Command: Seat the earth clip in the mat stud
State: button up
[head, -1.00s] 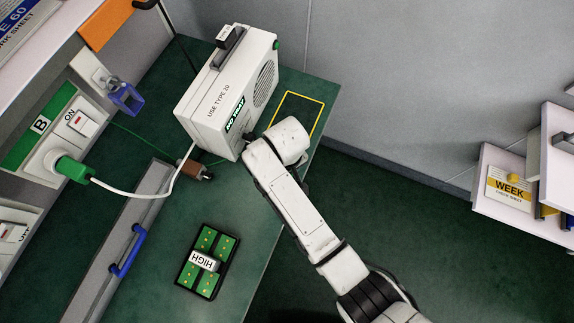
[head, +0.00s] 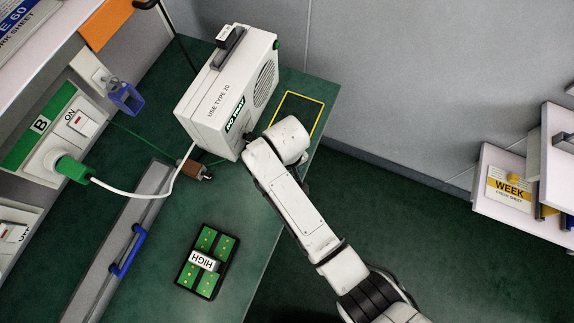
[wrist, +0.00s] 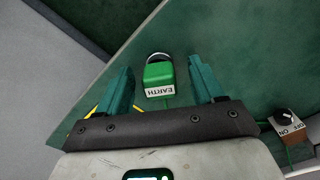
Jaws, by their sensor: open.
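The earth clip (wrist: 158,82), a green block with a white EARTH label, sits on the green mat (wrist: 237,60) in the wrist view. A dark, rounded metallic part (wrist: 158,57) shows at its far end; I cannot tell whether this is the stud or part of the clip. My gripper (wrist: 160,64) is open, with one teal finger on each side of the clip and a gap to both. In the head view my arm hides the gripper and clip.
A white box (head: 222,95) stands close beside my arm. A brown switch block (head: 190,168) lies near it, and also shows in the wrist view (wrist: 287,125). A black tray of green pieces (head: 186,272) lies nearer. The mat's right edge drops to the floor.

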notch_tip(320, 180, up, 10)
jog(key=shift+r, duration=0.25)
dwell(1.6)
